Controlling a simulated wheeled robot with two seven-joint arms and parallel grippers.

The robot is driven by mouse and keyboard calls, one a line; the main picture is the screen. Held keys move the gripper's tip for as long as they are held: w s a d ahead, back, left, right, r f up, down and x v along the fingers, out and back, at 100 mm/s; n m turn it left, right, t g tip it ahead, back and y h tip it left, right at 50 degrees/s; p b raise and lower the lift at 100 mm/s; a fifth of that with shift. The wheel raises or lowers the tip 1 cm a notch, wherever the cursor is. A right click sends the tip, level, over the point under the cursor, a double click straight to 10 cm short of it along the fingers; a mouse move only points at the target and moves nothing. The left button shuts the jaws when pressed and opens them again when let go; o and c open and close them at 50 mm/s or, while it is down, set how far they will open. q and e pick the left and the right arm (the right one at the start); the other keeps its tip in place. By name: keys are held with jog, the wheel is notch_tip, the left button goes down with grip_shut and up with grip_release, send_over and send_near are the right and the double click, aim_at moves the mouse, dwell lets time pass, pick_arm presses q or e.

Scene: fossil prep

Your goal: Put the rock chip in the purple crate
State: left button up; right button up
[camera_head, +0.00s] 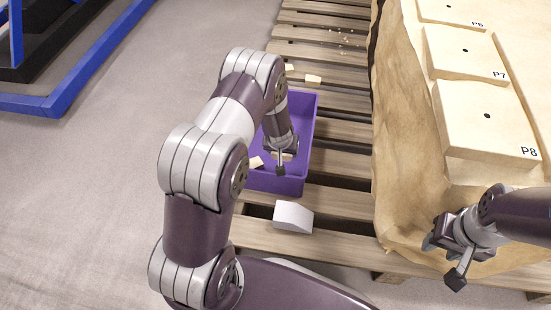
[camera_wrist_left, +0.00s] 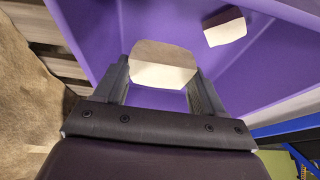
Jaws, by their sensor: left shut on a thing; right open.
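The purple crate (camera_head: 311,130) stands on the wooden pallet, and my left arm hides part of it. My left gripper (camera_head: 281,163) points down inside the crate's outline. In the left wrist view the left gripper (camera_wrist_left: 163,85) is shut on a pale rock chip (camera_wrist_left: 163,66), with the purple crate wall (camera_wrist_left: 95,30) around it. Whether the held chip touches the crate floor is unclear. A second pale chip (camera_wrist_left: 225,27) lies in the crate, and a chip (camera_head: 257,162) also shows there in the head view. My right gripper (camera_head: 442,261) is open and empty at the lower right.
A pale grey block (camera_head: 293,217) sits on the pallet (camera_head: 340,203) in front of the crate. Chips (camera_head: 313,78) lie behind the crate. On the right, a brown-wrapped mass (camera_head: 400,170) bears pale slabs (camera_head: 487,115) marked P6, P7 and P8. A blue frame (camera_head: 90,90) stands at far left.

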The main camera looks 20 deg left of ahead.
pick_arm(q)
notch_tip(320, 180, down, 10)
jog(key=b, duration=0.7)
jog(key=shift+r, duration=0.35)
jog(key=shift+c, duration=0.5)
jog(key=shift+f, duration=0.15)
jog(key=o, duration=1.2)
jog(key=shift+o, duration=0.2)
